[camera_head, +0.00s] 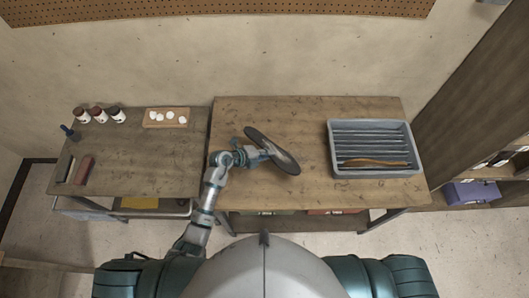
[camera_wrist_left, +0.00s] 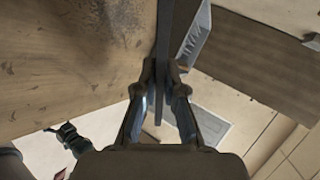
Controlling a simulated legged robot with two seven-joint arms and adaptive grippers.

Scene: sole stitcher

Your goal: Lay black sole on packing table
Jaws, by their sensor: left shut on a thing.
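The black sole (camera_head: 284,162) is in the grasp of my left gripper (camera_head: 260,152), above the left part of the larger wooden table (camera_head: 300,108). It slants from upper left to lower right in the head view. In the left wrist view the sole (camera_wrist_left: 164,40) shows as a thin dark edge between the fingers of my left gripper (camera_wrist_left: 162,75), which is shut on it. The gap between sole and tabletop is hard to judge.
A grey tray (camera_head: 332,150) with slots and a brown sole-like piece (camera_head: 372,162) stands on the table's right side. A smaller table (camera_head: 140,150) at left bears jars (camera_head: 100,115), a board with white pieces (camera_head: 166,118) and blocks (camera_head: 82,170). The larger table's middle is clear.

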